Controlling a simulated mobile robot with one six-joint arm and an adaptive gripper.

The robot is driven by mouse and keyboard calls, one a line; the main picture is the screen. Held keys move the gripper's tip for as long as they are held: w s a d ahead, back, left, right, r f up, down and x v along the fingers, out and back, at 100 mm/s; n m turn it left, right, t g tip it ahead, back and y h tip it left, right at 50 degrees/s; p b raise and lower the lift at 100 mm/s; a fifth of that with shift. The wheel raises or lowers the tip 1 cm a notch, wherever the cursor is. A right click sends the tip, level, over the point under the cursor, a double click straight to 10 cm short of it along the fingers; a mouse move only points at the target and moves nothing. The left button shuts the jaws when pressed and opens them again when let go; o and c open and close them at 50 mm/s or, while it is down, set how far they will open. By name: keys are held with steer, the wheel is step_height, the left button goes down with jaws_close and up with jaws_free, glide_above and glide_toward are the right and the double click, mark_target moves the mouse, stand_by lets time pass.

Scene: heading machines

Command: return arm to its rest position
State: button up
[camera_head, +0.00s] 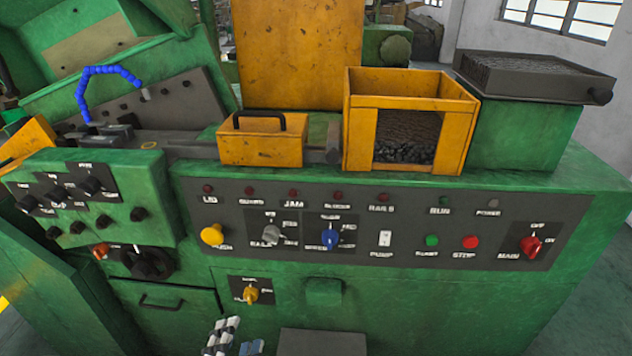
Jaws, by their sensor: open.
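My gripper is not in view in the head camera view, and no part that I can surely call my arm shows. The green heading machine (400,300) fills most of the picture. Its dark control panel (380,215) faces me, with a yellow knob (212,235), a blue selector (330,237), a green button (432,241), a red button (470,242) and a red main switch (531,246).
On the machine top stand a yellow handled box (262,150), a yellow bin (455,110) holding dark pieces, and a dark tray (530,80). A smaller control box (90,215) juts out at left. Small pale and blue shapes at the bottom edge are unclear.

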steer(key=w+d+r+n+g+y, duration=0.2)
steer(key=w+r+n+g+y, duration=0.25)
steer(key=w+r+g, duration=0.45)
steer(key=s+d+r+n+g+h, duration=0.1)
steer(key=s+d+n, duration=0.2)
steer(key=d, duration=0.6)
steer(key=s+d+r+n+g+h, duration=0.1)
steer(key=s+d+r+n, duration=0.1)
steer(key=s+d, duration=0.6)
steer(key=s+d+r+n+g+h, duration=0.1)
steer(key=s+d+r+n, duration=0.1)
steer(key=s+d, duration=0.4)
steer(key=d+n, duration=0.1)
steer(key=d, duration=0.2)
steer(key=shift+d+n, duration=0.35)
steer(key=shift+s, duration=0.1)
